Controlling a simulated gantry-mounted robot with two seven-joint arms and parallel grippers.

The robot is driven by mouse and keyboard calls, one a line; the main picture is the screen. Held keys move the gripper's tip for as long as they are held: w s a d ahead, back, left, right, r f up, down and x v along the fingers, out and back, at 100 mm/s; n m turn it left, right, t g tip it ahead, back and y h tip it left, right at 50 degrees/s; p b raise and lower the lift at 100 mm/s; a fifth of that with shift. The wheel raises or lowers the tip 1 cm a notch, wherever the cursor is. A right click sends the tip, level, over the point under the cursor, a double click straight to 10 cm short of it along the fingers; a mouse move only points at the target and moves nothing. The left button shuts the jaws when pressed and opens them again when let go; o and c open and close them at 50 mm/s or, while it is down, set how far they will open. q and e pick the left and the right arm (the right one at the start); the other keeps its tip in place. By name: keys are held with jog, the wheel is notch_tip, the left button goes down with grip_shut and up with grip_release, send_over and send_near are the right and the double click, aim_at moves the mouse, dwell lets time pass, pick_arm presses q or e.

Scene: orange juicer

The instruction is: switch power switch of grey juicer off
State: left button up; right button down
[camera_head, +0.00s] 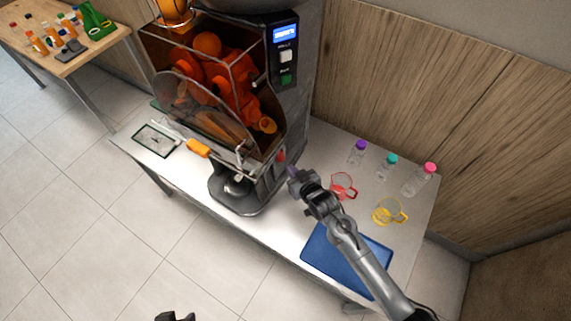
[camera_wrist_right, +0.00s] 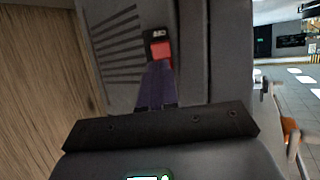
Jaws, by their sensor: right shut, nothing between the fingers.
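The grey juicer (camera_head: 300,95) stands on the white table with oranges inside. In the right wrist view, its red power switch (camera_wrist_right: 161,50) sits in a dark housing on a grey side panel (camera_wrist_right: 115,50) with vent slots. My right gripper (camera_head: 292,171) is at the juicer's lower right side. Its fingers, shut and empty, also show in the wrist view (camera_wrist_right: 158,84), with their tips just below the red switch. I cannot tell if they touch it, or which way the switch is set. A dark piece of my left gripper (camera_head: 176,316) shows at the bottom edge; its jaws are unclear.
A red jug (camera_head: 342,186), a yellow jug (camera_head: 388,212) and bottles with purple (camera_head: 357,152), teal (camera_head: 387,168) and pink (camera_head: 419,180) lids stand right of the juicer. A blue tray (camera_head: 325,258) lies under my right arm. A wooden wall (camera_head: 420,80) closes the back.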

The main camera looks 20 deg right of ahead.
aim_at(281, 160)
pick_arm(q)
jog(key=shift+a+f, duration=0.15)
jog(key=shift+f, duration=0.3)
pick_arm(e)
jog(key=shift+x, duration=2.65)
pick_arm(q)
jog(key=shift+b, duration=0.35)
